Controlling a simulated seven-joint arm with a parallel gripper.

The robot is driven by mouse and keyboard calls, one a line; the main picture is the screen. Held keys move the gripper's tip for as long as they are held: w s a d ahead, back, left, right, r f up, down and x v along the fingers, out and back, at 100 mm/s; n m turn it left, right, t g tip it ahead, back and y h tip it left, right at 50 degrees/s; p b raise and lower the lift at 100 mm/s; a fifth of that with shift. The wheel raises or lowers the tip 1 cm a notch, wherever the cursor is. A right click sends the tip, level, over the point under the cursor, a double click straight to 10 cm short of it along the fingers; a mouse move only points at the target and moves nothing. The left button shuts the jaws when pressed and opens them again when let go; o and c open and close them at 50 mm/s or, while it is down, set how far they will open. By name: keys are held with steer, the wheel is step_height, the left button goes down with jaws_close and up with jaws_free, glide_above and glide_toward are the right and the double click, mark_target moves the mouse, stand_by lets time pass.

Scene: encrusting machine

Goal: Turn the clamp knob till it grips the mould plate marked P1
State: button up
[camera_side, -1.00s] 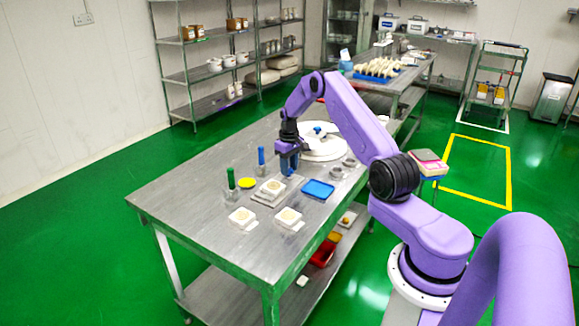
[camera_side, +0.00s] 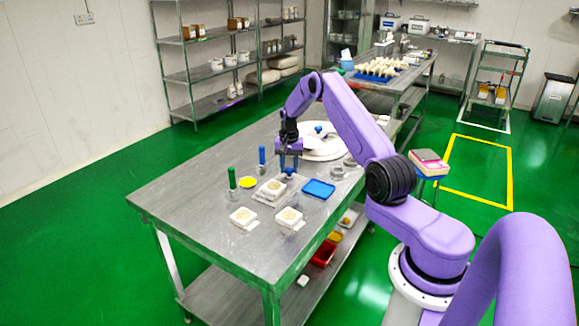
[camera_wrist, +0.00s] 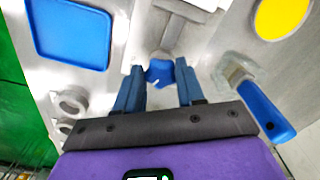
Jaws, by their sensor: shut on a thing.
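The blue clamp knob (camera_wrist: 159,73) sits at the end of a grey metal clamp, between my fingertips in the wrist view. My gripper (camera_wrist: 160,88) is shut on the knob, one blue finger on each side. In the side view my gripper (camera_side: 289,168) points down over the clamp at the table's middle. A cream mould plate (camera_side: 272,188) with a round face lies on the clamp's grey base, just in front of the gripper. Two similar plates, one at left (camera_side: 243,217) and one at right (camera_side: 290,218), lie nearer the front edge. Their markings are too small to read.
A blue tray (camera_side: 318,189) and metal rings (camera_side: 336,173) lie right of the clamp. A blue-handled tool (camera_side: 261,156), a green-handled tool (camera_side: 231,178) and a yellow disc (camera_side: 247,182) are at left. A white round machine part (camera_side: 325,148) stands behind. The front-left tabletop is clear.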

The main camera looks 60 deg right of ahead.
mark_target(289, 169)
steer(key=shift+m, duration=0.6)
steer(key=o, duration=1)
steer(key=shift+o, duration=0.2)
step_height(289, 169, up, 18)
steer(key=shift+f, duration=0.25)
